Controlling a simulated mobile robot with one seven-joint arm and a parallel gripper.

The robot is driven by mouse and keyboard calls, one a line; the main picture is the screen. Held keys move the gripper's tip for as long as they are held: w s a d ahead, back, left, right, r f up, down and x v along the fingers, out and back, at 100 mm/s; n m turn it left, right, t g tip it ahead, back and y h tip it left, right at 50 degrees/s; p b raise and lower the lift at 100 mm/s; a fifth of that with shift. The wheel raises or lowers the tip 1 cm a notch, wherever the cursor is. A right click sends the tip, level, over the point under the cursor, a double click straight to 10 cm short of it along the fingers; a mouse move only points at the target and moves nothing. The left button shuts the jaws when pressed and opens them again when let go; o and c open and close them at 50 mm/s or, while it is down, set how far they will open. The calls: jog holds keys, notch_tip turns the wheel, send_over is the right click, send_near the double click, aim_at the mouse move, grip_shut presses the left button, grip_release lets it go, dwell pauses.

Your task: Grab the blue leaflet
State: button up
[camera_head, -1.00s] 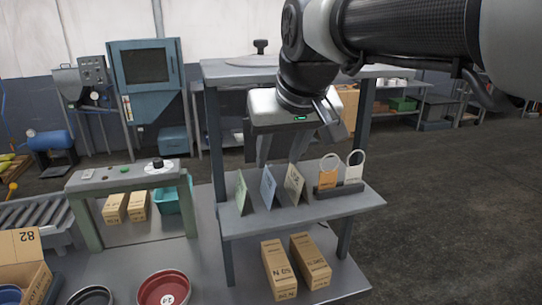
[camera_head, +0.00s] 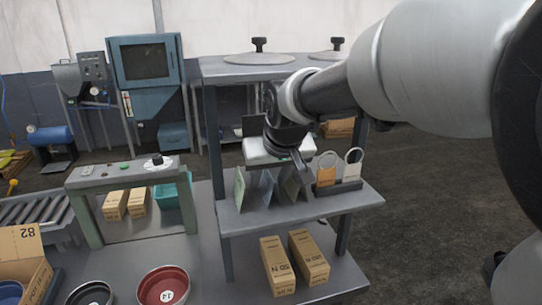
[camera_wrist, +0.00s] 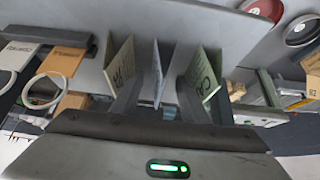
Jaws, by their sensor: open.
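The blue leaflet (camera_head: 262,192) stands folded like a tent on the middle shelf (camera_head: 310,210), partly hidden behind my gripper (camera_head: 268,182) in the head view. In the wrist view the blue leaflet (camera_wrist: 158,72) is seen nearly edge-on. My gripper (camera_wrist: 160,88) is open, with one finger on each side of the blue leaflet. I cannot tell whether either finger touches it. A green leaflet (camera_head: 240,188) stands on one side and a beige leaflet (camera_head: 296,187) on the other, both close to the fingers.
The rack's top shelf (camera_head: 225,70) is above. Cardboard boxes (camera_head: 277,268) lie on the lower shelf. A red pan (camera_head: 163,287) is at lower left.

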grip_shut()
jog(key=shift+r, duration=0.15)
